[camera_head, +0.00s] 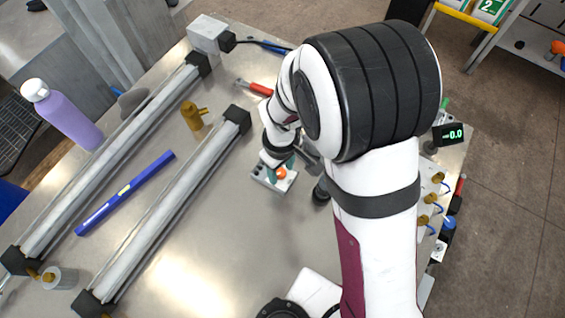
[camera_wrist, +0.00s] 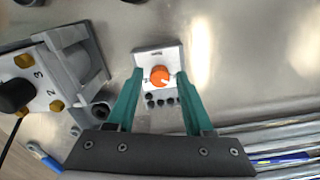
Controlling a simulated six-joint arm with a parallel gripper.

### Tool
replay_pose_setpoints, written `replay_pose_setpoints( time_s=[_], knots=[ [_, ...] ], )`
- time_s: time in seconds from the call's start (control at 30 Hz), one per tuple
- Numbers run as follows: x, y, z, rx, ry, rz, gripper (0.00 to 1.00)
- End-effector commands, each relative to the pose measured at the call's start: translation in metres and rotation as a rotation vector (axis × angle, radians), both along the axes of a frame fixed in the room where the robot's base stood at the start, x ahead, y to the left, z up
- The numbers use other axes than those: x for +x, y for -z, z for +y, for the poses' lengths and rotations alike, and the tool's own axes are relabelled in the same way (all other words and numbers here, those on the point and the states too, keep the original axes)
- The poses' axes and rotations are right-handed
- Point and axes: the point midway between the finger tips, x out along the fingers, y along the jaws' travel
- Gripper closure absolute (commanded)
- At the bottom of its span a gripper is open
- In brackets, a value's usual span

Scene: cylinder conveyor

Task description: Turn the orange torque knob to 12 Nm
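The orange torque knob (camera_wrist: 160,75) sits on a small light plate (camera_wrist: 146,57) with a row of dark holes along one side. It also shows in the head view (camera_head: 280,173), below my arm. My gripper (camera_wrist: 156,79) has its two green fingers apart, one on each side of the knob. In the wrist view a narrow gap seems to show between the fingertips and the knob; I cannot tell whether they touch it. In the head view my gripper (camera_head: 279,166) is partly hidden by my wrist. The knob's setting is too small to read.
Two long rails (camera_head: 175,205) run across the table's left side, with a blue bar (camera_head: 125,193) between them. A brass part (camera_head: 193,115) and a red-handled tool (camera_head: 254,87) lie nearby. A small display (camera_head: 449,134) reads about 0.0. A numbered block (camera_wrist: 45,85) stands left in the wrist view.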

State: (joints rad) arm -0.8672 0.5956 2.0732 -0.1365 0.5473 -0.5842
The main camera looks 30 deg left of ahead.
Motion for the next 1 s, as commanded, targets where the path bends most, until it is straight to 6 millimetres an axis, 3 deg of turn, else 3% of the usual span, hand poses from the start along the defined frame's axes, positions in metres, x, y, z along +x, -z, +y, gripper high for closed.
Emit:
replay_pose_setpoints(
  time_s=[0.03,0.27,0.67,1.0],
  knots=[
    [0.0,-0.0001,0.0,0.0,0.0,0.0,0.59],
    [0.0,-0.0003,0.0,0.0,0.0,0.0,1.0],
    [-0.0002,-0.0006,0.0001,0.0,0.029,0.0,1.0],
    [-0.0003,-0.0005,0.0,-0.001,0.248,0.0,1.0]
  ],
)
